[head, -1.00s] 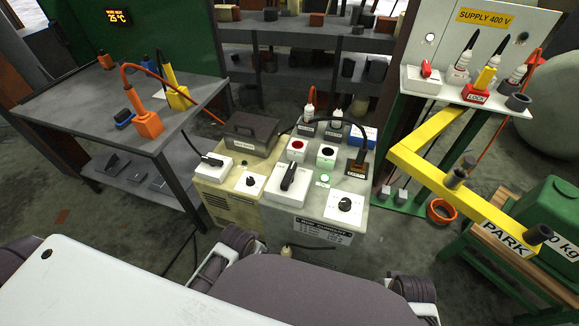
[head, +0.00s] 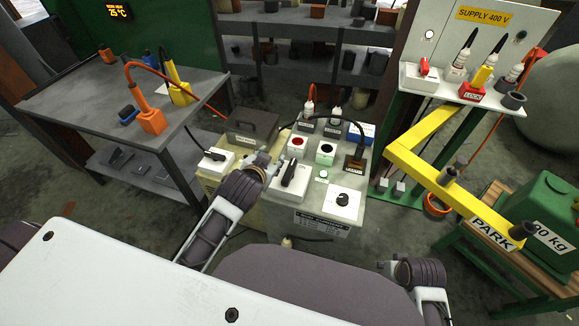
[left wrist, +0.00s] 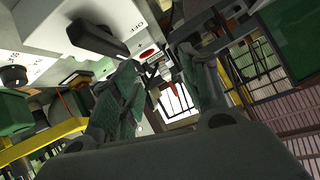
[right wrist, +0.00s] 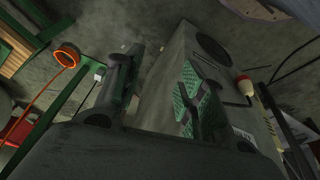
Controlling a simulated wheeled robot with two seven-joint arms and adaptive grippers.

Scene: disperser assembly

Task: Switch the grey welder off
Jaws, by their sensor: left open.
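The grey welder (head: 310,225) stands in the middle of the head view. On its top are a black lever switch (head: 291,174) on a white plate, a small green lamp (head: 323,174), a round dial (head: 342,198) and red and black sockets. My left gripper (head: 270,160) is open and empty at the welder's left edge, just left of the lever. In the left wrist view the lever (left wrist: 95,38) lies up and left of the open fingers, apart from them. My right gripper (right wrist: 158,95) is open and empty, low near the welder's side; the head view hides it.
A beige machine (head: 215,170) with its own white-plated switch adjoins the welder on the left. A black cable arches over the welder's back to a plug (head: 354,163). A yellow arm marked PARK (head: 425,170) stands at right. A grey table (head: 90,95) stands at left.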

